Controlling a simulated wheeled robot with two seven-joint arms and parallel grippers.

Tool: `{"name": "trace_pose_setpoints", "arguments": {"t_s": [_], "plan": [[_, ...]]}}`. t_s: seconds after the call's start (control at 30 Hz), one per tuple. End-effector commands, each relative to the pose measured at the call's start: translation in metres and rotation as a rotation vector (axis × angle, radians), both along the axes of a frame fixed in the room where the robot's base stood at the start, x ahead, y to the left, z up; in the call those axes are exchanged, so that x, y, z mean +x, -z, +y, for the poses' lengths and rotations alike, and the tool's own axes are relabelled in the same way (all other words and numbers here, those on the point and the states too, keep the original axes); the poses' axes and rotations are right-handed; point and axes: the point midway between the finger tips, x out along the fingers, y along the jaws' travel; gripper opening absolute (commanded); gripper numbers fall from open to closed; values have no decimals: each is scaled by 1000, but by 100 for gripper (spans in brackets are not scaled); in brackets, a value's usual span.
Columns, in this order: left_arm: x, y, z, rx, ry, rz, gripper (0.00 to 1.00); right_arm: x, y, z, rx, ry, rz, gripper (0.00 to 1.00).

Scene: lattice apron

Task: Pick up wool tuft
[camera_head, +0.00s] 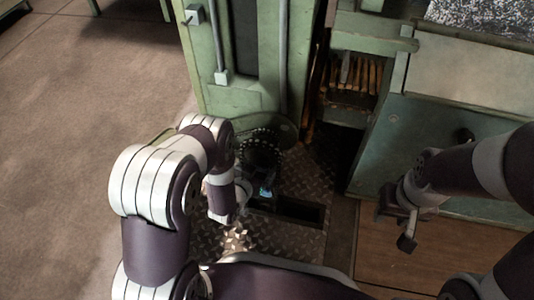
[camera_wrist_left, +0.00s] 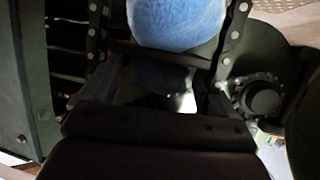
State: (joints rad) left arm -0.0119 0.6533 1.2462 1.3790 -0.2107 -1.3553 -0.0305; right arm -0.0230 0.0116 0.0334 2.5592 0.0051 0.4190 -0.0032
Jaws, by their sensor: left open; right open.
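The wool tuft, a pale blue, rounded, fuzzy piece, shows large at the top of the left wrist view (camera_wrist_left: 180,22). A small blue patch in the head view (camera_head: 266,191) looks like the same tuft, low by the green machine. In the head view the left gripper is dark and hard to make out beyond the wrist. My right gripper (camera_head: 397,228) is open and empty, in front of the green cabinet.
The green machine column (camera_head: 250,60) stands behind the tuft. A toothed dark wheel (camera_wrist_left: 260,98) is close right of the left gripper. Dark tread plate (camera_head: 290,240) with a rectangular opening lies below. A green cabinet (camera_head: 430,150) stands right. Brown floor at left is clear.

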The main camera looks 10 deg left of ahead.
Motion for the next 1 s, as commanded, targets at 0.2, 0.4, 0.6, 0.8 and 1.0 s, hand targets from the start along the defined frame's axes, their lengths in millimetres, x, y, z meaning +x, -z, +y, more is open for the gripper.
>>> {"name": "trace_pose_setpoints", "arguments": {"t_s": [0.2, 0.4, 0.6, 0.8, 1.0], "plan": [[0, 0, 0, 0, 0, 1, 76, 0, -1, 0, 0, 0, 0, 43], [0, 0, 0, 1, -1, 1, 35, 0, -1, 0, 0, 0, 0, 43], [0, 0, 0, 1, -1, 1, 34, 0, -1, 0, 0, 0, 0, 43], [0, -12, 0, 0, -1, 0, 34, 0, -11, 0, 0, 0, 0, 43], [0, -51, 0, 0, -1, 0, 34, 0, -45, 0, 0, 0, 0, 43]]}}
